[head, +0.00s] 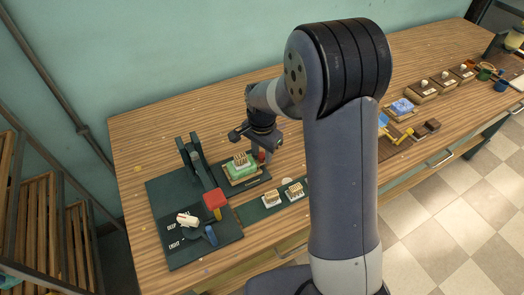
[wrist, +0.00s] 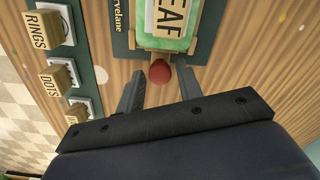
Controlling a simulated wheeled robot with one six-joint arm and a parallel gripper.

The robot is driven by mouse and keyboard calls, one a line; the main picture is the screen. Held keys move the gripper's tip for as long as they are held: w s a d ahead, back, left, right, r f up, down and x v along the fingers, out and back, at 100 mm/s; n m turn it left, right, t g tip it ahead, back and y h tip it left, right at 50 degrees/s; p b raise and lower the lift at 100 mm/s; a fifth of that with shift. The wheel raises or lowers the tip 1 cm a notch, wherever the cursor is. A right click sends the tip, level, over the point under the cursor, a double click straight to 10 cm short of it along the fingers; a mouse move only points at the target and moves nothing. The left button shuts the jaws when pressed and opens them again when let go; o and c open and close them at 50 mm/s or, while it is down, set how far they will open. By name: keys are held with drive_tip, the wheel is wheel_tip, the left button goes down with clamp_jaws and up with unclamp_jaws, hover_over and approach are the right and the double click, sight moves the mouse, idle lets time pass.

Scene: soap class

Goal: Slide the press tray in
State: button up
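The press tray (head: 262,181) is a dark plate to the right of the press, apart from its column. It carries a green soap block (head: 233,172) with a wooden stamp (head: 241,159) on top; the stamp's lettering ends in "EAF" in the wrist view (wrist: 168,16). A red knob (wrist: 160,72) sits at the tray's near end in the wrist view. My gripper (wrist: 161,84) is open, with one finger on each side of the knob and visible gaps between. In the head view my gripper (head: 258,138) is above the tray's far right side. The press (head: 195,163) has a dark green frame.
A red block (head: 215,199), a blue knob (head: 211,236) and a "DEEP/LIGHT" scale stand on the press base (head: 165,212). Stamps marked RINGS (wrist: 42,29) and DOTS (wrist: 57,79) stand on a green strip beside the tray. My arm hides the table's middle.

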sight(236, 158)
clamp_jaws()
drive_tip(key=s+a, duration=0.1)
drive_tip(key=a, duration=0.1)
drive_tip(key=s+a, duration=0.1)
drive_tip(key=a, duration=0.2)
drive_tip(key=s+a, duration=0.1)
drive_tip(key=a, duration=0.1)
drive_tip(key=shift+s+a+b, duration=0.1)
drive_tip(key=shift+a+b, duration=0.2)
drive_tip(key=shift+a, duration=0.05)
drive_tip(key=shift+o, duration=1.4)
unclamp_jaws()
drive_tip(key=shift+r, duration=0.1)
wheel_tip(236, 158, up, 11)
drive_tip(key=shift+f, duration=0.15)
drive_tip(key=shift+c, duration=0.2)
